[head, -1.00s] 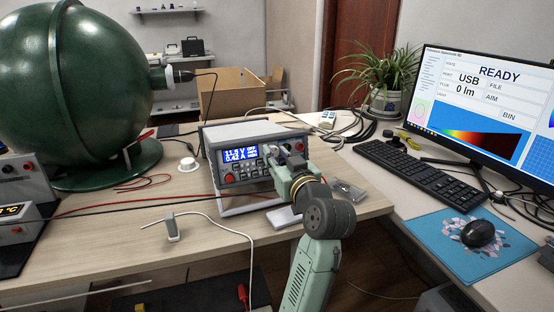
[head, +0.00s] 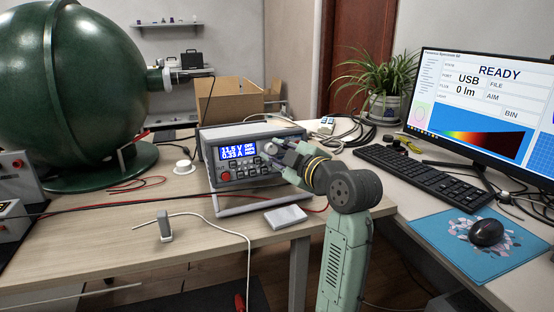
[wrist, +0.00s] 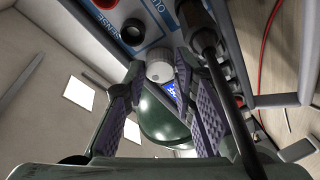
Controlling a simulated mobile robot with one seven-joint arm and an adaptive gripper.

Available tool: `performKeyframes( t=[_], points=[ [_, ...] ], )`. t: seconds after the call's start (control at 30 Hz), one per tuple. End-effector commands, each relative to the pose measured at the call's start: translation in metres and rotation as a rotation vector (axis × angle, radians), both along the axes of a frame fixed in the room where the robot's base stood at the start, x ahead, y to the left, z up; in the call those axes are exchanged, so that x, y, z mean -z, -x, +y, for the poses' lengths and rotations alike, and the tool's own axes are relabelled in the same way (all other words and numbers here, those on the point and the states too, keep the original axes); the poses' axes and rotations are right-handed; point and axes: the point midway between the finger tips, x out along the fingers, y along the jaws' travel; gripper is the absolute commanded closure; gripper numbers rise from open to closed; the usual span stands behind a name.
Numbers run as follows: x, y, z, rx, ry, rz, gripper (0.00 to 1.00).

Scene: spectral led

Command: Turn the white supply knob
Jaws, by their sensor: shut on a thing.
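The power supply (head: 256,131) stands on the wooden bench, its lit blue display (head: 237,152) reading about 11.5 V and 0.33 A. The white supply knob (wrist: 159,71) is on its front panel, in the upper middle of the wrist view. My gripper (wrist: 160,82) has its two ridged fingers on either side of the knob and is shut on it. In the head view my gripper (head: 276,152) is at the right part of the panel and hides much of the controls there.
A dark cable plug (wrist: 206,40) sits close beside the right finger in the wrist view. A white box (head: 285,217) lies in front of the supply. A large green sphere (head: 70,80) stands left; a keyboard (head: 412,172) and monitor (head: 490,110) are right.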

Motion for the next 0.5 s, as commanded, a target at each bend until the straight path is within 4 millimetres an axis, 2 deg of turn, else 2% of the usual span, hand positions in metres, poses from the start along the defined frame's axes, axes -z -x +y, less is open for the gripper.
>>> performKeyframes(
  t=[0.2,0.5],
  points=[
    [-0.0001,-0.0003,-0.0011,-0.032,0.149,-0.058,1.0],
    [-0.0012,-0.0006,-0.0005,-0.06,0.269,-0.105,1.0]
  ],
)
